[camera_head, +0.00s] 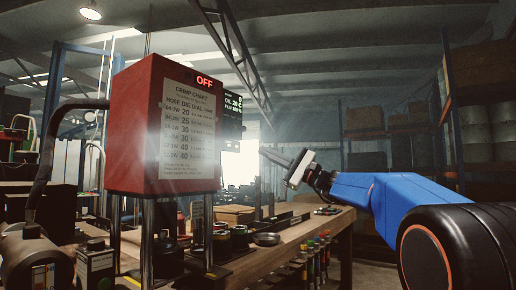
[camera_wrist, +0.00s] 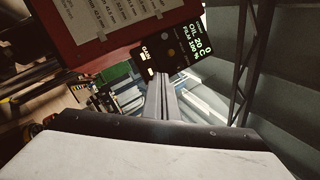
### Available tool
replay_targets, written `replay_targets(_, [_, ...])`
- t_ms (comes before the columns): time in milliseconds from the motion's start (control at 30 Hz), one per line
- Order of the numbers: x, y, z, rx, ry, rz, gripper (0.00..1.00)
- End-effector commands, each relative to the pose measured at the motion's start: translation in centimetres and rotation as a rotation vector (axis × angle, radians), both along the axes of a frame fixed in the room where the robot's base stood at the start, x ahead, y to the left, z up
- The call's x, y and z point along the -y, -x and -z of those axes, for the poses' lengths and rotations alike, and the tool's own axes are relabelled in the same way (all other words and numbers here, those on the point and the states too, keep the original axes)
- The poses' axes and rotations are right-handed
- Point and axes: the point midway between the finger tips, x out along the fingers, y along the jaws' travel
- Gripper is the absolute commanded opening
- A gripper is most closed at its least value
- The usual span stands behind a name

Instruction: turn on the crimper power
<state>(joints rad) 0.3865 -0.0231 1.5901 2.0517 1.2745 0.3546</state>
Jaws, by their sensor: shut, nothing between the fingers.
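The crimper (camera_head: 140,125) is a red box on metal posts at the left of the head view. Its red display (camera_head: 205,81) reads OFF. A dark panel (camera_head: 232,112) beside its right side shows oil and film readings; the panel also shows in the wrist view (camera_wrist: 185,45). My gripper (camera_head: 266,152) is shut and empty, pointing left, to the right of the crimper. In the wrist view its fingers (camera_wrist: 161,78) appear just below the panel; contact cannot be told.
A wooden bench (camera_head: 290,238) runs under and beyond the crimper, carrying dies, a metal dish (camera_head: 267,239) and other parts. A motor-like unit (camera_head: 35,255) and a small box with a knob (camera_head: 96,262) stand at the lower left. Shelving (camera_head: 400,145) stands behind at the right.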

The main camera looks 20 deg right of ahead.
Motion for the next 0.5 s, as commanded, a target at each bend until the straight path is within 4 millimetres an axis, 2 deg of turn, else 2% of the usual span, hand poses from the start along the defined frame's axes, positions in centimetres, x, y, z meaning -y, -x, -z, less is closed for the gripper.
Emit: replay_targets(500, [-6.1,-5.2,-3.9,0.001,0.001,-0.003,0.0])
